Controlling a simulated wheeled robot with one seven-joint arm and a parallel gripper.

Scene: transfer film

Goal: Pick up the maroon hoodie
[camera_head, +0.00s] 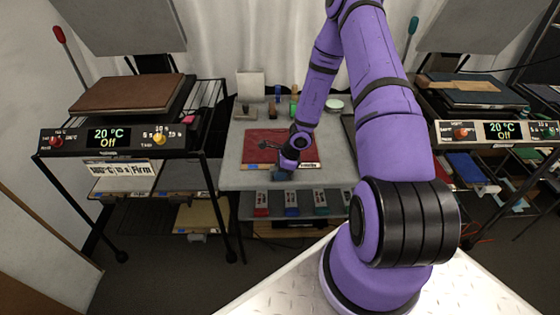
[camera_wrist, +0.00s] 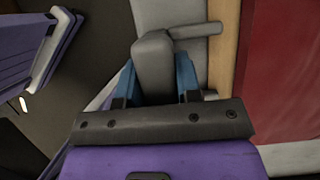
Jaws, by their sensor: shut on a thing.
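The maroon hoodie looks like a flat, dark red rectangle (camera_head: 262,143) on the grey table in the head view. A light wooden strip (camera_head: 308,165) with a small label runs along its front edge. In the wrist view, part of the red surface (camera_wrist: 285,70) lies at the right, beside the wooden strip (camera_wrist: 224,50). My gripper (camera_head: 283,174) is at the table's front edge, just in front of the red piece. In the wrist view its blue fingers (camera_wrist: 153,80) are shut on a grey block-like handle (camera_wrist: 153,52), with a grey bar reaching toward the strip. My arm hides part of the red piece.
The grey table (camera_head: 232,170) has small bottles and jars (camera_head: 285,104) at its back. A heat press (camera_head: 130,95) stands on the left and another (camera_head: 470,95) on the right, both reading Off. Several coloured items (camera_head: 292,203) sit on the shelf below.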

